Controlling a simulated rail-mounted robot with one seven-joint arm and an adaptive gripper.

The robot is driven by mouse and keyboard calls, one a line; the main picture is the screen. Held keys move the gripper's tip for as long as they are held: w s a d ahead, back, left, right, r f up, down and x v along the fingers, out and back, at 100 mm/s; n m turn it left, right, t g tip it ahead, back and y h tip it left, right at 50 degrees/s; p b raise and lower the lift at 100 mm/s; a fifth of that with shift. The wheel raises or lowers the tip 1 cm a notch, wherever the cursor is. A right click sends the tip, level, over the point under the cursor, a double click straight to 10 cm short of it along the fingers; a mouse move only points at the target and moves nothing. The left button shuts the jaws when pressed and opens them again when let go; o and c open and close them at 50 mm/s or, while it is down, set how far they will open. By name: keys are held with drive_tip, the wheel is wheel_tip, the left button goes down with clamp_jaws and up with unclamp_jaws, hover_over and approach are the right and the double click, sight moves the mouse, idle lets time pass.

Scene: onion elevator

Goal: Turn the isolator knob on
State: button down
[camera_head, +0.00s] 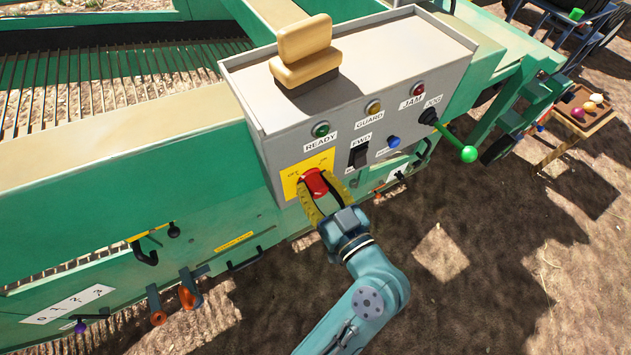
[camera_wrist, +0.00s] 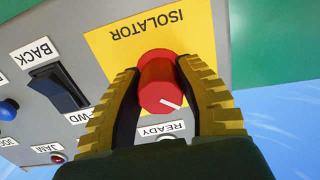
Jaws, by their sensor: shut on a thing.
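The red isolator knob (camera_head: 315,182) sits on a yellow plate (camera_head: 289,181) at the lower left of the grey control box's front face. In the wrist view the knob (camera_wrist: 161,84) has a white pointer line, and the plate (camera_wrist: 120,45) reads ISOLATOR, upside down. My gripper (camera_head: 314,187) has its yellow ribbed fingers on either side of the knob, shut on it. In the wrist view my gripper (camera_wrist: 162,100) holds it between both fingertips. In the head view my fingers cover part of the knob and plate.
A tan block (camera_head: 305,50) stands on top of the box (camera_head: 400,40). Bare soil lies at right.

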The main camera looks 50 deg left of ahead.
drive_tip(key=shift+m+p, duration=0.4)
drive_tip(key=shift+p, duration=0.05)
drive_tip(key=m+p, duration=0.3)
drive_tip(key=p, duration=0.1)
drive_tip(key=shift+r+m, duration=0.1)
drive_tip(key=shift+m, duration=0.3)
drive_tip(key=m+p, duration=0.4)
drive_tip(key=shift+s+m, duration=0.1)
drive_tip(key=shift+m, duration=0.2)
drive_tip(key=m+p, duration=0.4)
drive_tip(key=shift+m+p, duration=1.75)
drive_tip(key=shift+m, duration=0.45)
drive_tip(key=c, duration=0.6)
unclamp_jaws()
drive_tip(key=shift+s+a, duration=0.1)
